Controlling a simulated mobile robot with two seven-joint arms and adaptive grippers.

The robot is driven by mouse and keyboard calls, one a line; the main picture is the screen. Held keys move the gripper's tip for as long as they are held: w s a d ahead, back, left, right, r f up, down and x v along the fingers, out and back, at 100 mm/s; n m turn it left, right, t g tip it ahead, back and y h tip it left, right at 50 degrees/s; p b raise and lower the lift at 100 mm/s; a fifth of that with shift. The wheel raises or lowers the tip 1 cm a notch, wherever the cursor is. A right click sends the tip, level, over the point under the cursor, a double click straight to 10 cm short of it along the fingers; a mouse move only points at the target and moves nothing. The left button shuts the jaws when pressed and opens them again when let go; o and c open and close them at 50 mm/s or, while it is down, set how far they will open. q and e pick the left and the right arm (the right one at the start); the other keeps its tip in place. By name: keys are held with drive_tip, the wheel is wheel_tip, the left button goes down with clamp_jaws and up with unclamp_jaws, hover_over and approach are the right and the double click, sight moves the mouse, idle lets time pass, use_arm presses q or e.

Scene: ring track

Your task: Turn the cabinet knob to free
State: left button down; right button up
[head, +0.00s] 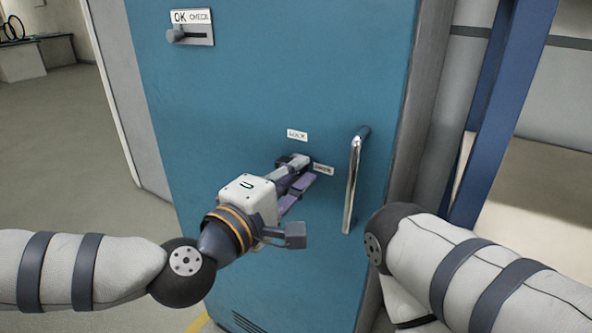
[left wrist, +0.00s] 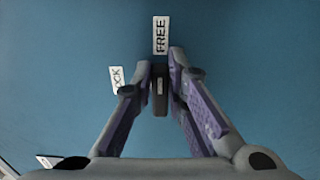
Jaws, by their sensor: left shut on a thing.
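The dark cabinet knob (left wrist: 160,92) sits on the blue cabinet door, between the fingertips of my left gripper (left wrist: 161,78). The gripper is shut on it. In the left wrist view the knob's long side lines up with the FREE label (left wrist: 161,35), and the LOCK label (left wrist: 117,78) is off to its left. In the head view my left gripper (head: 297,173) reaches the door and mostly covers the knob. The LOCK label (head: 297,135) is above the fingertips and the FREE label (head: 323,169) is just right of them. My right gripper is out of view.
A metal door handle (head: 352,185) stands upright to the right of the knob. An OK/CHECK slider plate (head: 192,27) is at the door's upper left. A blue post (head: 490,110) rises at the right. Open floor (head: 60,140) lies to the left.

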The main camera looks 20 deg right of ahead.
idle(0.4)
use_arm(q)
drive_tip(key=c, duration=1.6)
unclamp_jaws()
drive_tip(key=shift+a, duration=0.1)
